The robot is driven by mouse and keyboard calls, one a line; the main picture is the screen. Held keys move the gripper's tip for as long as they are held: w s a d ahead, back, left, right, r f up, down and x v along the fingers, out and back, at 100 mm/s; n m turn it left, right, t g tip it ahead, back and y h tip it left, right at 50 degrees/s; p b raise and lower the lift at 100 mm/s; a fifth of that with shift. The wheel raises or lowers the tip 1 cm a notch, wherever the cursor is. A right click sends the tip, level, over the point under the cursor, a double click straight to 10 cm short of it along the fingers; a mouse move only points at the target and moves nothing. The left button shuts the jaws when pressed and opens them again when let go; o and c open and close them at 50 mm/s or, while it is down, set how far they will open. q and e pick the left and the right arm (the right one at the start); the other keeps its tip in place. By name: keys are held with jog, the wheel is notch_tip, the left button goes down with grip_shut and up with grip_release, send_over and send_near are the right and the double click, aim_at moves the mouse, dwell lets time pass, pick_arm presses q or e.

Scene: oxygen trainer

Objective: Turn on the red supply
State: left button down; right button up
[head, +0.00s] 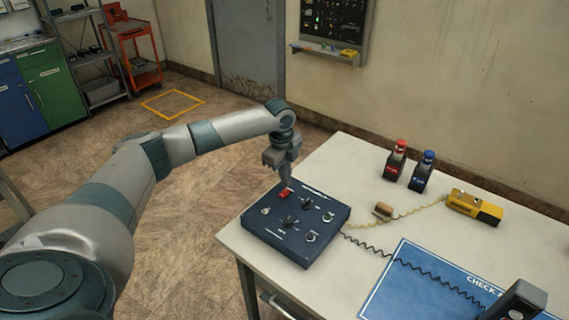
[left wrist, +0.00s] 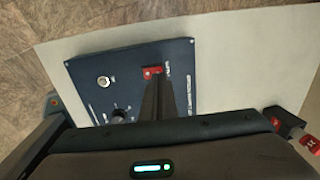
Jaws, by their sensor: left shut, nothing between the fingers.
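A dark blue control panel box (head: 270,238) lies on the near left corner of the white table. Its red switch (head: 284,193) sits near the back edge of its top face. My left gripper (head: 288,181) is shut and empty, pointing down with its fingertips at or just above the red switch. In the left wrist view the shut fingers (left wrist: 157,90) reach to the red switch (left wrist: 151,72) and cover part of it. I cannot tell whether they touch, or which way the switch is set. Other knobs sit on the panel. My right gripper is not in view.
A red-capped bottle (head: 396,160) and a blue-capped bottle (head: 422,172) stand at the back of the table (head: 350,180). A yellow device (head: 474,207), a small brown block (head: 383,210), coiled cords, a blue mat (head: 400,285) and a black handset (head: 518,300) lie to the right.

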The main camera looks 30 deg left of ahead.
aim_at(284, 193)
pick_arm(q)
jog(key=shift+w+f, duration=0.1)
jog(key=shift+f, duration=0.75)
jog(key=shift+f+p, duration=0.3)
jog(key=shift+f, duration=0.05)
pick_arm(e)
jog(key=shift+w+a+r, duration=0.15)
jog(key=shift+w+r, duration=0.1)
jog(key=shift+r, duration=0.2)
pick_arm(q)
jog(key=shift+w, duration=0.1)
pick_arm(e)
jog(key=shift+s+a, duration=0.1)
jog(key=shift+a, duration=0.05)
pick_arm(q)
jog(key=shift+f, duration=0.2)
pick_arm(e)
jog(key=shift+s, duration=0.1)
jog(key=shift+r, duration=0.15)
pick_arm(q)
jog(key=shift+s+a+r+p, duration=0.1)
jog(key=shift+s+r+p, duration=0.1)
jog(key=shift+s+p, duration=0.75)
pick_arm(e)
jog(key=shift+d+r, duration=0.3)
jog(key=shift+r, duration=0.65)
pick_arm(q)
jog(key=shift+w, duration=0.2)
